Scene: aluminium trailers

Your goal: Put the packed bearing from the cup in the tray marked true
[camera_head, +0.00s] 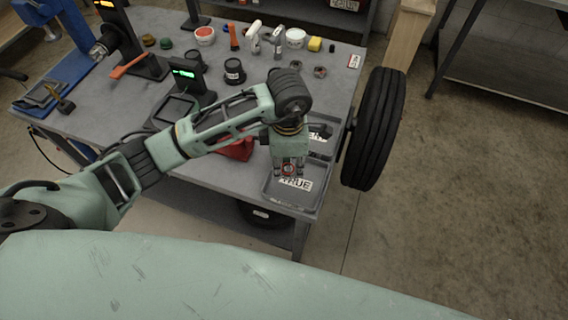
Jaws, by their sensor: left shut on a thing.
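My left gripper (289,170) points down over the near tray at the table's right front corner. It is shut on a small item with red on it, likely the packed bearing (288,169), mostly hidden by the fingers. The grey tray (305,201) has a white label that reads TRUE, partly covered by the gripper. I cannot tell whether the held item touches the tray floor. A second grey tray (327,148) with a partly hidden label lies just behind. I cannot tell which container is the cup. My right gripper is not in view.
A red container (236,149) sits left of the trays, partly behind my arm. A wheel (374,129) stands close to the trays' right. Dark cups (234,72), a lit green display (186,73) and several small items stand farther back. Floor at right is clear.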

